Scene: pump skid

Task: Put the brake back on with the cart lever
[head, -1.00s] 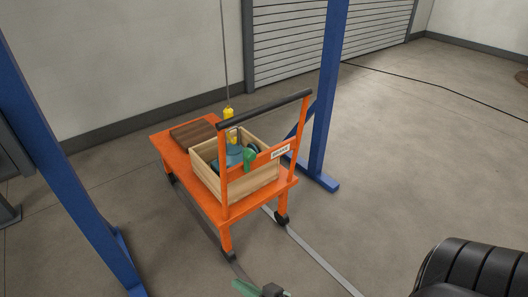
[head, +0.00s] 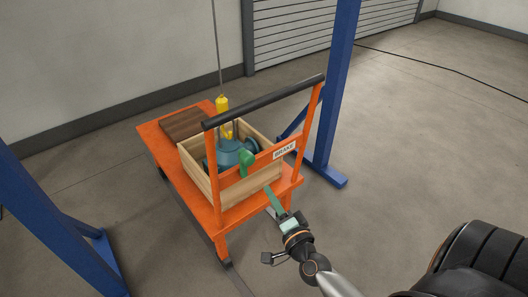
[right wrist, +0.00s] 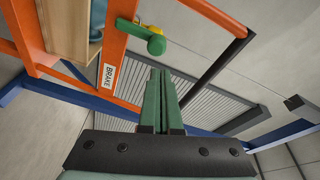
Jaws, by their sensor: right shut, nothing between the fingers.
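The orange cart (head: 214,220) stands on the floor with an upright handle frame and a black push bar (head: 265,101). The green cart lever (head: 246,158) sits on the frame's orange crossbar, left of the white BRAKE label (head: 284,150). In the right wrist view the lever (right wrist: 146,36) shows just ahead of the fingertips, with the label (right wrist: 109,76) to their left. My right gripper (head: 271,192) has green fingers, shut and empty, below and to the right of the lever, apart from it. My left gripper is not in view.
A wooden crate (head: 243,190) on the cart holds a blue-grey pump (head: 228,153), with a yellow hook (head: 222,104) on a cable above it. A brown board (head: 186,123) lies behind. Blue posts (head: 330,95) stand on both sides.

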